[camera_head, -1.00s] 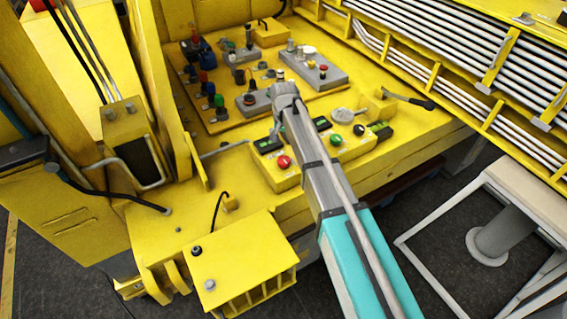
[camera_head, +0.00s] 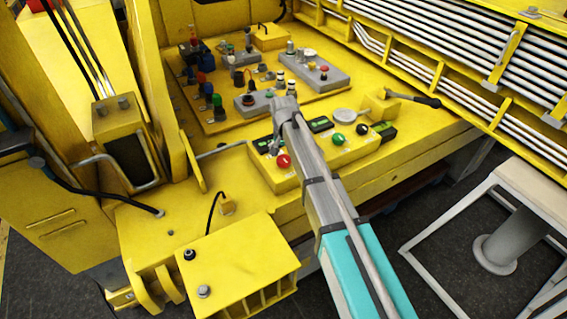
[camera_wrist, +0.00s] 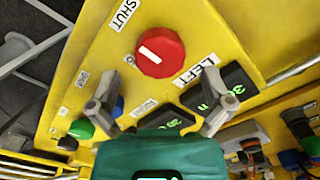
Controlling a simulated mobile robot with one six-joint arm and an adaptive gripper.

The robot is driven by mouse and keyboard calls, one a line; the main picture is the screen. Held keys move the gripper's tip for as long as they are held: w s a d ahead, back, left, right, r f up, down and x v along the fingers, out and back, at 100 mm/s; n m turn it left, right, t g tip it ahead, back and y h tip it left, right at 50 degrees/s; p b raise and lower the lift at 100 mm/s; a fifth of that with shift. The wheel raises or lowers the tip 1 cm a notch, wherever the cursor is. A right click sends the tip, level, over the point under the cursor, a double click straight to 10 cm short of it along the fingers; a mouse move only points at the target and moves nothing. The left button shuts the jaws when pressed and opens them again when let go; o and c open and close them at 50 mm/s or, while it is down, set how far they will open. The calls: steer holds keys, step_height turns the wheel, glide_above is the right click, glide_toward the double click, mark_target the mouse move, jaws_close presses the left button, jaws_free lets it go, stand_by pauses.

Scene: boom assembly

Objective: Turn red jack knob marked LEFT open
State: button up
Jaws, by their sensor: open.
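The red jack knob (camera_wrist: 160,52) shows in the wrist view at the upper middle, with a white bar mark on its face. Labels SHUT (camera_wrist: 123,13) and LEFT (camera_wrist: 196,69) are beside it. In the head view the red knob (camera_head: 283,161) sits on the yellow control box (camera_head: 262,176), just left of my arm. My gripper (camera_wrist: 158,105) is open and empty, its two fingers apart below the knob in the wrist view and not touching it. In the head view my arm hides part of the box, and the fingertips are hard to make out.
Green displays (camera_wrist: 171,122) lie between my fingers in the wrist view. A green knob (camera_head: 338,139) and a black knob (camera_head: 362,129) sit right of my arm. Several coloured levers and buttons stand on the panel (camera_head: 215,126) behind. A yellow block (camera_head: 245,262) stands in front.

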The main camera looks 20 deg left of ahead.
steer(key=shift+f+b, duration=0.95)
steer(key=shift+f, duration=0.35)
steer(key=c, duration=1.1)
